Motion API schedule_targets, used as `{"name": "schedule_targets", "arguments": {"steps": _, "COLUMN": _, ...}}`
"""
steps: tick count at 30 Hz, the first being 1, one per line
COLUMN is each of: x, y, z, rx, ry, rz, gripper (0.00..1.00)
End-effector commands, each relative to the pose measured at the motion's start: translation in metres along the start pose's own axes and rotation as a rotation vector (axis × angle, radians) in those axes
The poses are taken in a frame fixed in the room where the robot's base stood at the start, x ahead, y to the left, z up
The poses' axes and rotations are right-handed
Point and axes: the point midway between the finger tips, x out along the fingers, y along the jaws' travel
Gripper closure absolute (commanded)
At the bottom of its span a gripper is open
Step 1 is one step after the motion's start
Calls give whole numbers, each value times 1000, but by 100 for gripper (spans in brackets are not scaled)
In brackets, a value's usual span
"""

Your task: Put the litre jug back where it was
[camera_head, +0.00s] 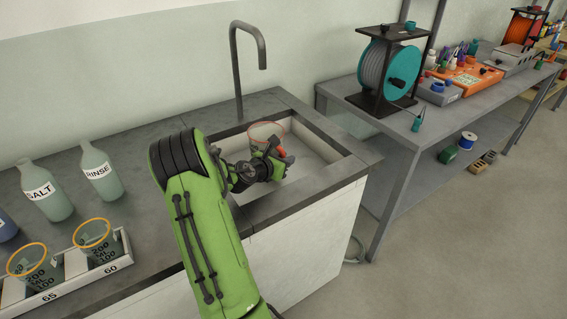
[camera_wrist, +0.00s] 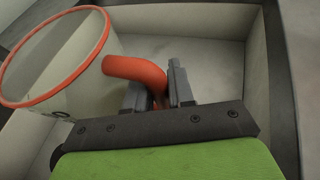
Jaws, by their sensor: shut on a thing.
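The litre jug (camera_head: 264,133) is a clear vessel with a red-orange rim and a red-orange handle. In the head view it is over the sink basin (camera_head: 311,141), below the tap. My gripper (camera_head: 275,158) is shut on the jug's handle. In the wrist view the handle (camera_wrist: 138,72) passes between the two fingers of my gripper (camera_wrist: 158,92), and the jug's body (camera_wrist: 75,75) is at the left with its open top showing. I cannot tell whether the jug touches the basin floor. My arm hides part of the counter.
A grey tap (camera_head: 263,45) arches over the sink. On the counter stand bottles marked SALT (camera_head: 46,190) and RINSE (camera_head: 101,171). A bench (camera_head: 440,115) with a hose reel (camera_head: 388,70) stands at the right.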

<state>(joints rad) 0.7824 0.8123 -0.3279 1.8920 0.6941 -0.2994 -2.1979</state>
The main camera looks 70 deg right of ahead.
Motion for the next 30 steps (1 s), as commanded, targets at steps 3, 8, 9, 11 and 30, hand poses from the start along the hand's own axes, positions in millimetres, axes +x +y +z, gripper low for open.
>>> {"name": "schedule_targets", "arguments": {"steps": 3, "x": -1, "y": 0, "z": 2, "rx": 0, "ry": -1, "rz": 1, "gripper": 100}}
{"name": "schedule_targets", "arguments": {"steps": 8, "x": 0, "y": 0, "z": -1, "rx": -1, "ry": 0, "rz": 1, "gripper": 66}}
{"name": "schedule_targets", "arguments": {"steps": 9, "x": 0, "y": 0, "z": -1, "rx": -1, "ry": 0, "rz": 1, "gripper": 60}}
{"name": "schedule_targets", "arguments": {"steps": 11, "x": 0, "y": 0, "z": 0, "rx": -1, "ry": 0, "rz": 1, "gripper": 52}}
{"name": "schedule_targets", "arguments": {"steps": 30, "x": -89, "y": 2, "z": 4, "rx": -5, "ry": 2, "rz": 6, "gripper": 52}}
